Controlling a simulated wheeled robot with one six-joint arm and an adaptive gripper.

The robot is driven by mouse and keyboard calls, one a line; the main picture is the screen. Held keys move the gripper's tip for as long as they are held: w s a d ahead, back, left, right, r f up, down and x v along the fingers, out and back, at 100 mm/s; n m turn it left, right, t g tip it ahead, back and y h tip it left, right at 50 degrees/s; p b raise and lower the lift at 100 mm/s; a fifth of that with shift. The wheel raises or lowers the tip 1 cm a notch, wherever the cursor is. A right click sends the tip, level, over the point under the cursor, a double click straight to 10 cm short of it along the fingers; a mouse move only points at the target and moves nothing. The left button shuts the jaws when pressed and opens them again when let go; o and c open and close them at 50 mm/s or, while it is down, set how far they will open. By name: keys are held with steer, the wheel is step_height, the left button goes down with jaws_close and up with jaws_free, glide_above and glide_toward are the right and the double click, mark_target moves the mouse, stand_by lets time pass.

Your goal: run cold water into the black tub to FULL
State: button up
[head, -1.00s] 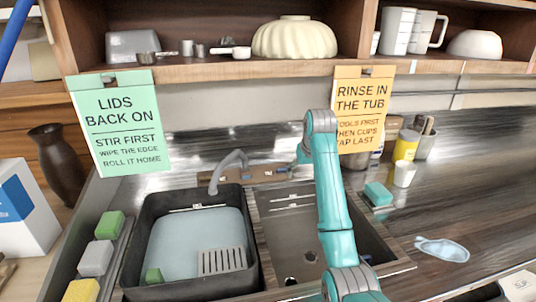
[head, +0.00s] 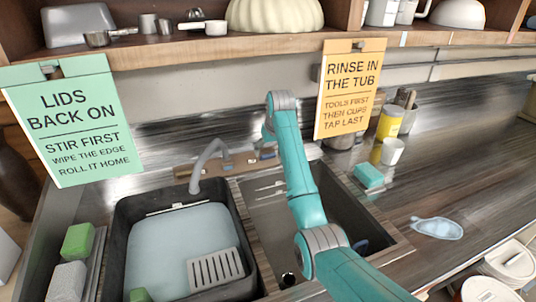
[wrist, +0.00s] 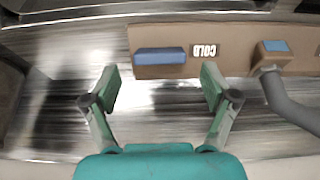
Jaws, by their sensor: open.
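The black tub (head: 117,240) sits in the left basin and holds pale blue water (head: 165,245). A white mark shows on its back inner wall, just above the water; its lettering is unreadable. The grey spout (head: 203,165) bends over the tub's back edge; I see no stream. In the wrist view, a blue bar (wrist: 160,57) lies on the brown tap board beside the upside-down word COLD (wrist: 204,51). My gripper (wrist: 161,88) is open and empty, its fingers on either side of the bar's near side, apart from it. In the head view my arm hides the gripper.
A grey slotted piece (head: 215,269) and a green block (head: 140,295) are in the tub. The right basin (head: 265,215) lies under my arm. Orange (head: 349,90) and green (head: 70,120) signs hang from the shelf. A teal sponge (head: 369,176) lies on the right counter.

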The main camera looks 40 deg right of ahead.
mark_target(268, 156)
steer(key=shift+x, duration=1.6)
steer(key=c, duration=1.1)
